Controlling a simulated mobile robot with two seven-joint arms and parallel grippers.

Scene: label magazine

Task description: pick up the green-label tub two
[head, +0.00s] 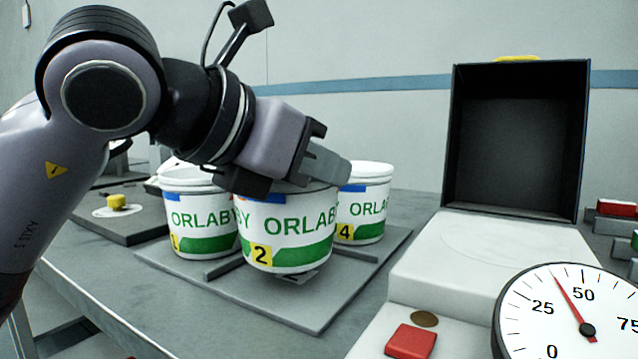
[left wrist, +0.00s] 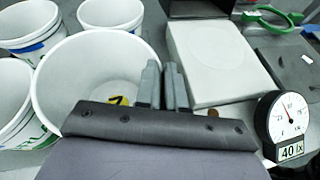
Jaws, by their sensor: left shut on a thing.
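The green-label tub two (head: 290,235) is a white tub with green "ORLABY" lettering, a green band and a yellow "2" tag. It is upright at the front of a grey slotted board. My left gripper (head: 325,172) reaches over its top and is shut on its rim. I cannot tell whether tub two touches the board. My right gripper is out of view.
The grey board (head: 325,305) lies on the table. To the right are a white scale-like box (head: 490,265), a red button (head: 410,341), a dial gauge (head: 565,315) and a dark open bin (head: 515,145). A yellow knob (head: 116,201) is at left.

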